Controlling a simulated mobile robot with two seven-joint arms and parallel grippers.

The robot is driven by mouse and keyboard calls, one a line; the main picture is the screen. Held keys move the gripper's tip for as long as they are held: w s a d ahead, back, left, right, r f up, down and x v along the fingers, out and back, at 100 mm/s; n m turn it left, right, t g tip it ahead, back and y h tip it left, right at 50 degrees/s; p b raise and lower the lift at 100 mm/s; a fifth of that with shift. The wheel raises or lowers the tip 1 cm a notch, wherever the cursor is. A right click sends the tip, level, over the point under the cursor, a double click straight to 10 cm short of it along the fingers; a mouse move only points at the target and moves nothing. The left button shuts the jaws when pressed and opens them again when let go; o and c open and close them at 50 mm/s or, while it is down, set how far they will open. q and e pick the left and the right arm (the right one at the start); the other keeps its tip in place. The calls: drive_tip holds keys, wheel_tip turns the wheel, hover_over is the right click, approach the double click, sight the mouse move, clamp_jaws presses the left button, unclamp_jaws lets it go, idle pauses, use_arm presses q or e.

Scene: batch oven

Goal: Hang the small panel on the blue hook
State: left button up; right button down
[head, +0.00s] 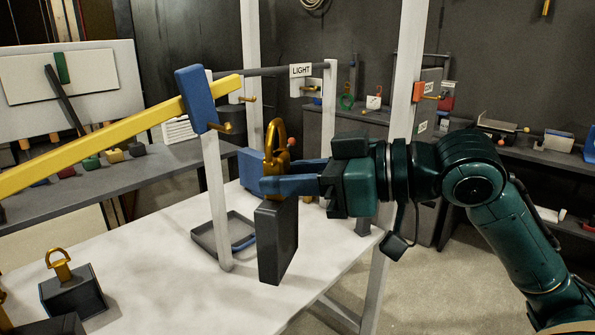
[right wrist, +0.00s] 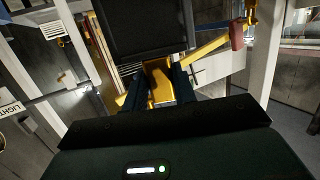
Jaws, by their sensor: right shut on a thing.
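The small panel (head: 277,242) is a dark grey slab with a brass loop handle (head: 275,140) on top. My right gripper (head: 268,186), with blue fingers, is shut on the base of that handle and holds the panel upright, seemingly above the white table. In the right wrist view the panel (right wrist: 150,28) and the brass handle (right wrist: 159,82) show between the fingers. The blue hook is a blue block (head: 196,98) with a brass peg (head: 226,128), at the end of a yellow beam (head: 110,140). It is up and left of my gripper, apart from the panel. My left gripper is not in view.
A white upright (head: 216,200) stands below the beam's end, with a grey tray (head: 207,237) beside it. A dark weight with brass loop (head: 72,293) sits front left. A rail with a LIGHT sign (head: 302,70) and a white post (head: 402,110) stand behind.

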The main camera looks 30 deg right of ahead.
drive_tip(key=shift+w+a+r+p, duration=0.1)
drive_tip(key=shift+w+a+p, duration=0.1)
drive_tip(key=shift+w+p, duration=0.25)
drive_tip(key=shift+w+a+p, duration=0.25)
drive_tip(key=shift+w+p, duration=0.15)
drive_tip(key=shift+w, duration=0.35)
drive_tip(key=shift+w+a, duration=0.15)
drive_tip(key=shift+w, duration=0.1)
drive_tip(key=shift+w+a+f+p, duration=0.2)
drive_tip(key=shift+w+p, duration=0.2)
drive_tip(key=shift+w, duration=0.3)
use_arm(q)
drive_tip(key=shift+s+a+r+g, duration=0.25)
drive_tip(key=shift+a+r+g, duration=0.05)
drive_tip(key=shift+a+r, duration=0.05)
use_arm(e)
drive_tip(key=w+a, duration=0.2)
drive_tip(key=w, duration=0.4)
drive_tip(key=shift+a+f, duration=0.15)
drive_tip(key=shift+f, duration=0.25)
drive_tip(key=shift+w, duration=0.1)
